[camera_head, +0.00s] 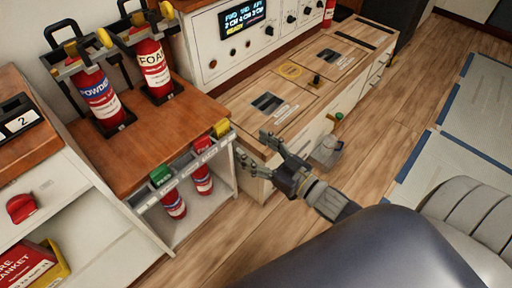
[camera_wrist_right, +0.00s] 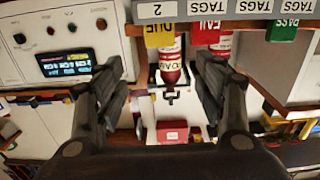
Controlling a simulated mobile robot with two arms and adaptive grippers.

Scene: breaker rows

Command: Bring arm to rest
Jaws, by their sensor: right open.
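My right gripper (camera_head: 257,152) is in the middle of the head view, in front of the wooden-topped counter (camera_head: 240,108) and right of the extinguisher shelf. In the right wrist view the two fingers of the right gripper (camera_wrist_right: 157,82) stand wide apart with nothing held between them. A red extinguisher (camera_wrist_right: 171,62) and a red box (camera_wrist_right: 172,132) show in the background through the gap. My left gripper is not in view.
Red extinguishers labelled powder (camera_head: 97,92) and foam (camera_head: 153,68) stand on the wooden shelf top (camera_head: 150,130). Green (camera_head: 160,176) and yellow (camera_head: 221,128) tags hang at its front edge. A control panel with a display (camera_head: 243,17) is behind. Wood floor (camera_head: 400,115) is open at the right.

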